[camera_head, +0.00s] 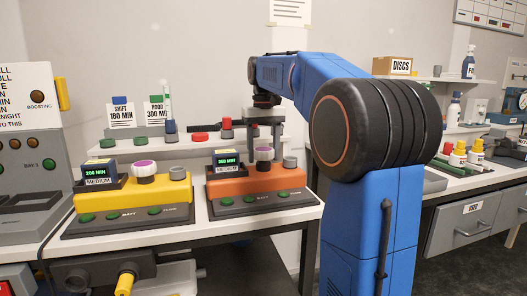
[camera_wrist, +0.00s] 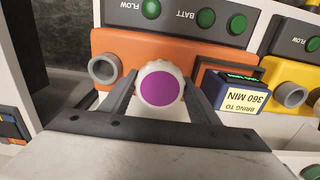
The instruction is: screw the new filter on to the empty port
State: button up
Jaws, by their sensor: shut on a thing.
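In the head view an orange unit (camera_head: 245,184) stands on the bench with a white, purple-topped filter (camera_head: 264,154) at its top. My gripper (camera_head: 264,146) comes down over this filter from above. In the wrist view the filter's purple cap (camera_wrist: 162,87) sits between my two fingers (camera_wrist: 160,95), which are shut on its ribbed rim. The filter's underside is hidden, so I cannot tell how it seats on the orange body. A grey round port (camera_head: 290,162) stands beside it; its hollow opening shows in the wrist view (camera_wrist: 104,69).
A yellow unit (camera_head: 140,199) to the left carries another purple-topped filter (camera_head: 144,171) and a grey port (camera_head: 180,173). A blue battery-like block (camera_wrist: 230,92) is close to my finger in the wrist view. A white shelf (camera_head: 185,148) with several small items stands behind.

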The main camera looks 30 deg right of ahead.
jog(key=shift+f, duration=0.5)
jog(key=m, duration=0.9)
jog(key=o, duration=1.4)
jog(key=shift+c, duration=0.2)
jog(key=shift+r, duration=0.1)
